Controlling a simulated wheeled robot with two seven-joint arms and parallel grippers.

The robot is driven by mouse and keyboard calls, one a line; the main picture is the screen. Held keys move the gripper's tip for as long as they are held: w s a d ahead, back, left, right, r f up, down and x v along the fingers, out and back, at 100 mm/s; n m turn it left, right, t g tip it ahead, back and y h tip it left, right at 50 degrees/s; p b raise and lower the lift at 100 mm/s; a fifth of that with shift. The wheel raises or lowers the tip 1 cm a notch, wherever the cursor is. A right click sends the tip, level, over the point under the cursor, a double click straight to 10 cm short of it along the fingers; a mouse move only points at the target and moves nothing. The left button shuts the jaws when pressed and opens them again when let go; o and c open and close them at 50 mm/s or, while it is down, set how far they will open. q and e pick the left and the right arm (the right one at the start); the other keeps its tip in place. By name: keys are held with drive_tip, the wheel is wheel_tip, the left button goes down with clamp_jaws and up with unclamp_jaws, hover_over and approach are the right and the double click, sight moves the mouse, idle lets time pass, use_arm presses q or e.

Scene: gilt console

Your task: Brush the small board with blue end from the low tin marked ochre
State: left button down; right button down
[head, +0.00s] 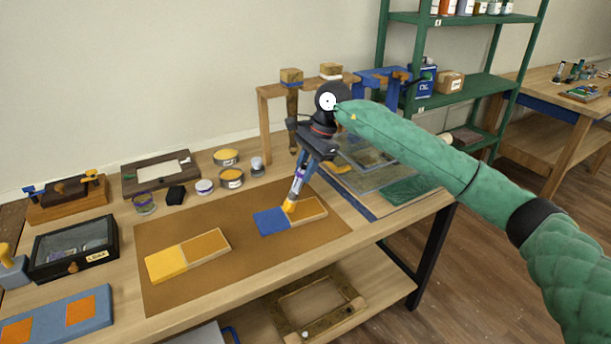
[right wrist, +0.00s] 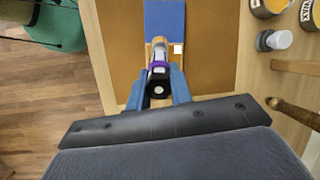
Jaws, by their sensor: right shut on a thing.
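The small board with the blue end (head: 270,221) lies on the brown mat, blue half left, tan half right. It also shows in the right wrist view (right wrist: 165,20). My right gripper (head: 301,182) is shut on a brush (head: 296,191) with a purple band and yellow-orange bristles, held tilted. The bristles are at the board near the line between its halves; firm contact is hard to tell. The brush also shows between the fingers in the right wrist view (right wrist: 159,72).
A yellow-ended board (head: 173,262) lies on the mat (head: 215,285). A glass-topped black box (head: 75,247) is left. A wooden rack (head: 264,125) stands behind the gripper.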

drive_tip(key=shift+r, duration=2.75)
